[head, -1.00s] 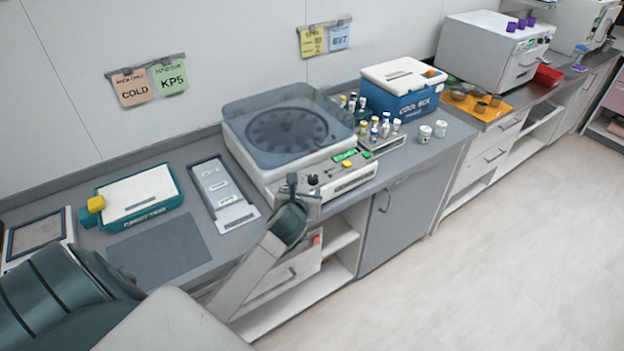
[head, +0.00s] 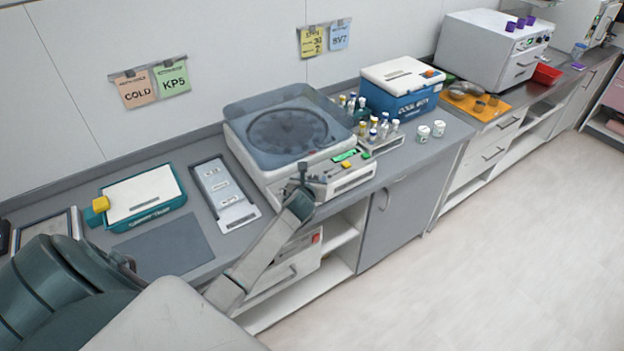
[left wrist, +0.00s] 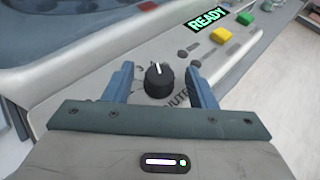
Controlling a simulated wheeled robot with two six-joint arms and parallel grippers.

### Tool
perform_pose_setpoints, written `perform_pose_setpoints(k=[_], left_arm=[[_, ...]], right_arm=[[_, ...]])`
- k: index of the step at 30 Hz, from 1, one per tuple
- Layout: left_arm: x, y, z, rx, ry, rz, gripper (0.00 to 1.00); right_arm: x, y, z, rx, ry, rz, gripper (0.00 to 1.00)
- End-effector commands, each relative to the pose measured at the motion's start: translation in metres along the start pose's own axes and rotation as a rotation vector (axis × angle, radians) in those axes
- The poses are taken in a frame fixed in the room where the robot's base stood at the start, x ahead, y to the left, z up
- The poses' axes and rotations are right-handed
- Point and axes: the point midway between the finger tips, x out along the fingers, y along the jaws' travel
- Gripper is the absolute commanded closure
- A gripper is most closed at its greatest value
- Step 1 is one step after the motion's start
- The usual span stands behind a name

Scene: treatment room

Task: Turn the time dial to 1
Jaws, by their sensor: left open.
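The time dial is a black knob (left wrist: 159,80) with a white pointer line, on the sloped front panel of the centrifuge (head: 262,178). In the left wrist view its pointer aims roughly straight up. Letters ending in "NUTE" show partly below it. My left gripper (left wrist: 160,88) is open, with one blue finger on each side of the dial and a gap to it on both sides. In the head view my left gripper (head: 303,178) is at the panel's left part and hides the dial. My right gripper is not in view.
The panel has a green "READY" display (left wrist: 208,34), a yellow button (left wrist: 221,35) and a green button (left wrist: 244,18). A rack of vials (head: 377,140) and a blue cool box (head: 401,95) stand right of the centrifuge. A teal-and-white box (head: 143,194) lies left.

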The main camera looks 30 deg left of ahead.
Motion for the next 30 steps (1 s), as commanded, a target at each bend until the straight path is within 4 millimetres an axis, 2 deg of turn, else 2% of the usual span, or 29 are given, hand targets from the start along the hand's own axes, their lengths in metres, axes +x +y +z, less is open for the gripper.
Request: perform_pose_setpoints(k=[5,12,22,30], left_arm=[[0.000,0.000,0.000,0.000,0.000,0.000,0.49],[0.000,0.000,0.000,0.000,0.000,0.000,0.93],[0.001,-0.002,-0.002,-0.015,0.000,0.036,0.92],[0.002,-0.005,-0.005,-0.079,-0.001,0.185,0.92]], right_arm=[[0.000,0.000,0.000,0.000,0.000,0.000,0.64],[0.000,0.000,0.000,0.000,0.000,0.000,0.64],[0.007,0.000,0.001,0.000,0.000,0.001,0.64],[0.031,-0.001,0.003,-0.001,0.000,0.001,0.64]])
